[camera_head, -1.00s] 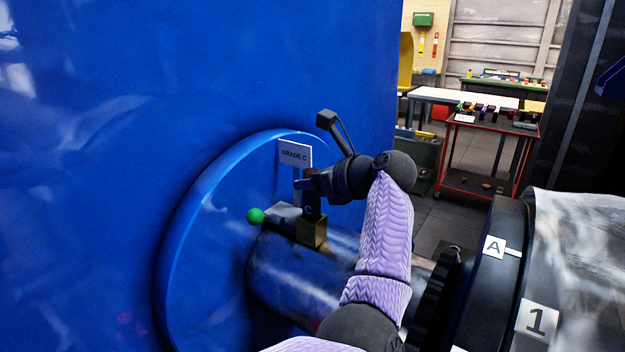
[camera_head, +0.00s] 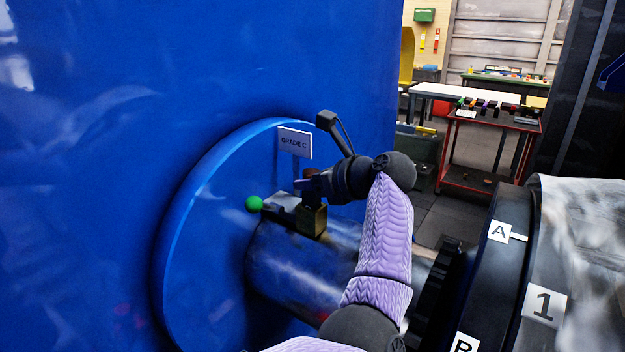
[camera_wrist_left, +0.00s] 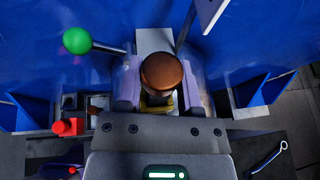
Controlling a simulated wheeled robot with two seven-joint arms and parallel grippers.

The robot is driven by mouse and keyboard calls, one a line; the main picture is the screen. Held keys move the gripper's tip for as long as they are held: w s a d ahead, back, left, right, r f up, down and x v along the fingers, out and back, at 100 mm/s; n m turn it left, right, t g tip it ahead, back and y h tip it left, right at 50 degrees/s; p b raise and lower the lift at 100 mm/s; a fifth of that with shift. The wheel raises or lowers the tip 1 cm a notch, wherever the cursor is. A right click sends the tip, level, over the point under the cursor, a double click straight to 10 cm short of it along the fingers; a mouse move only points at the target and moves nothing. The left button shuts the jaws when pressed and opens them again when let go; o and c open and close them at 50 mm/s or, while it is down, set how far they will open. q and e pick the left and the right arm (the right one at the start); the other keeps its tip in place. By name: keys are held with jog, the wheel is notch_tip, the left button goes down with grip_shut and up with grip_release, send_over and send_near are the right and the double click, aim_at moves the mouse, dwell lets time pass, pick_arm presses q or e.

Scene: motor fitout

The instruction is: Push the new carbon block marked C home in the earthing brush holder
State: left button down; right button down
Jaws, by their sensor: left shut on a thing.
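The earthing brush holder is a small brass box (camera_head: 312,222) on top of the shaft cover, below the GRADE C sign. My left gripper (camera_head: 312,186) is right above it, shut on the dark carbon block (camera_head: 312,201). The block stands upright in the holder's mouth, with only a short part showing between gripper and brass. In the left wrist view the block's round copper-coloured top (camera_wrist_left: 162,74) sits between the two finger pads. Its C mark cannot be made out now, and its lower end is hidden in the holder. My right gripper is out of view.
A lever with a green ball (camera_head: 254,203) sticks out left of the holder. The GRADE C sign (camera_head: 294,142) stands close behind the gripper. A blue wall (camera_head: 110,180) fills the left. A dark drum marked A (camera_head: 499,231) is at the right.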

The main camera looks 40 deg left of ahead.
pick_arm(q)
jog(key=shift+f+b, duration=0.8)
jog(key=shift+f, duration=0.3)
jog(key=shift+c, duration=1)
grip_release()
notch_tip(320, 180, up, 10)
jog(key=shift+p, duration=0.65)
jog(key=s+d+b, duration=0.1)
jog(key=s+b, duration=0.4)
jog(key=s, duration=0.7)
jog(key=shift+d, duration=0.2)
